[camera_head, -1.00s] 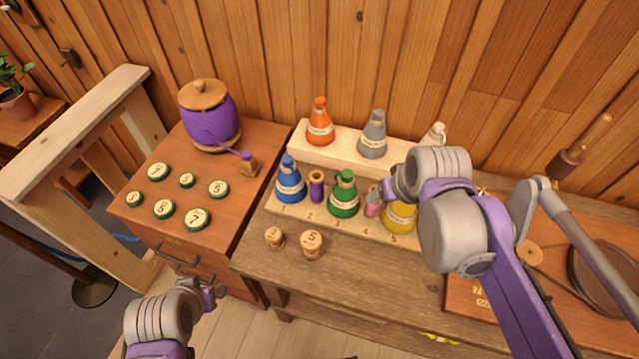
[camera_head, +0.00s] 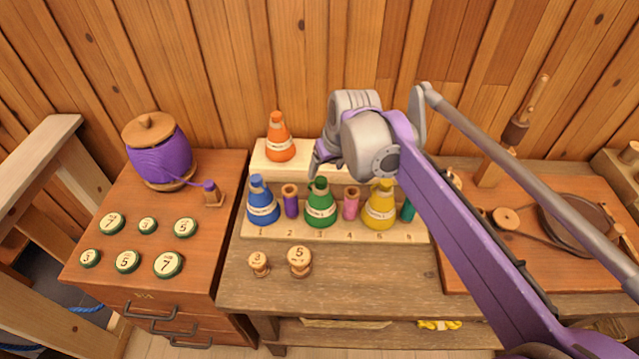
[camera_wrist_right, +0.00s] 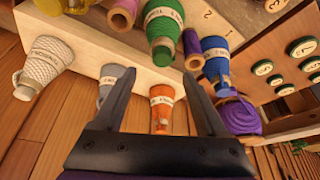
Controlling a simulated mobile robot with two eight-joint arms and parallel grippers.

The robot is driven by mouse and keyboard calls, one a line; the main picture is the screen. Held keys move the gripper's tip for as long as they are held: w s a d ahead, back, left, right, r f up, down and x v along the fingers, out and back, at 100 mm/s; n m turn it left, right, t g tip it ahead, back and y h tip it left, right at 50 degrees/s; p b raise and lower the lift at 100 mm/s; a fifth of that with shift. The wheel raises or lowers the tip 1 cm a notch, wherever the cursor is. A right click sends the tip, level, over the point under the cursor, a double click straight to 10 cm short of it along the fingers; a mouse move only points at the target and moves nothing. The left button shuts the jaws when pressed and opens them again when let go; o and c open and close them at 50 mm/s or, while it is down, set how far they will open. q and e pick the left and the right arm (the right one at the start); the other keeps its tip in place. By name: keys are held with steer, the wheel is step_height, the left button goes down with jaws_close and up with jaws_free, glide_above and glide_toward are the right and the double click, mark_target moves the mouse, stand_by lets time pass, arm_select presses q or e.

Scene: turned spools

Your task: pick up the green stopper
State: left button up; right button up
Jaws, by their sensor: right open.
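The green cone (camera_head: 320,208) stands upright in the front row of the pale stepped rack, above the number 3, with a green stopper-like top (camera_head: 318,185). The top also shows in the right wrist view (camera_wrist_right: 162,55), close to the line between the fingertips. My right gripper (camera_head: 316,170) is open and empty, just above this top in the head view; I cannot tell if it touches. In the wrist view both fingers of the right gripper (camera_wrist_right: 159,69) are spread with nothing held. My left gripper is out of view.
A blue cone (camera_head: 262,203) and purple spool (camera_head: 291,203) stand left of the green cone; a pink spool (camera_head: 351,204) and yellow cone (camera_head: 380,206) stand right. An orange cone (camera_head: 280,140) is on the step behind. Two numbered wooden spools (camera_head: 299,262) stand in front.

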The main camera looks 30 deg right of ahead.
mark_target(321, 180)
steer(key=x, duration=0.5)
steer(key=shift+w+a+f, duration=0.1)
steer(key=shift+a+f, duration=0.05)
steer(key=shift+f, duration=0.25)
jaws_close()
